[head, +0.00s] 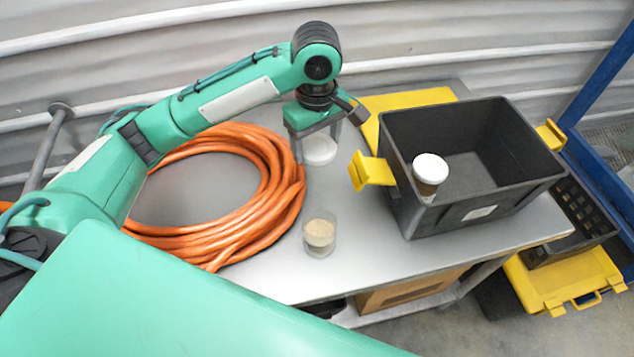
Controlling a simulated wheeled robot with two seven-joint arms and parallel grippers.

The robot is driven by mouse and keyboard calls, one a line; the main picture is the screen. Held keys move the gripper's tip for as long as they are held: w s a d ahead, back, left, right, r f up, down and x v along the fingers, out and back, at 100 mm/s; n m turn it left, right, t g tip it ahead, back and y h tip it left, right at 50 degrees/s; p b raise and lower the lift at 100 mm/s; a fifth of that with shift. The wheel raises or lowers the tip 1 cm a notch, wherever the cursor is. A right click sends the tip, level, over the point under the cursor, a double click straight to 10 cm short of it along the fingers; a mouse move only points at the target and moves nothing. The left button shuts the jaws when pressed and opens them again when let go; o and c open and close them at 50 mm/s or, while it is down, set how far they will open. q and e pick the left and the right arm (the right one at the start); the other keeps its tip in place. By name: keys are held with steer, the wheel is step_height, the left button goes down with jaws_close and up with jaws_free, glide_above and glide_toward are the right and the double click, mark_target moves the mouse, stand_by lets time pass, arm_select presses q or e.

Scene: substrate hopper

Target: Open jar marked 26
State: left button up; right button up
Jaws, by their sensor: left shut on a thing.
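My left gripper (321,143) points down above the table's back part and is shut on a white round lid (320,153). A clear jar (319,234) with tan contents stands upright on the table in front of the gripper, apart from it, with no lid on top. A second jar (430,174) with a white lid on and brown contents is in the near left corner of the black crate; its base is hidden. I cannot read a number on either jar. My right gripper is not in view.
The black crate (480,205) with yellow handles stands on the right of the grey table (365,262). A coil of orange hose (215,240) lies at the left. A yellow lid or board (405,100) lies behind the crate. Bare table lies between the clear jar and the crate.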

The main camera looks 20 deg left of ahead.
mark_target(317, 203)
arm_select(q)
step_height(317, 203, down, 18)
steer(key=shift+f+p, duration=0.2)
steer(key=shift+p, duration=0.75)
steer(key=o, duration=1.1)
steer(key=shift+f, duration=0.1)
steer(key=shift+r, duration=0.3)
step_height(317, 203, up, 12)
steer(key=b, duration=0.2)
steer(key=shift+f, duration=0.15)
steer(key=shift+f, duration=0.1)
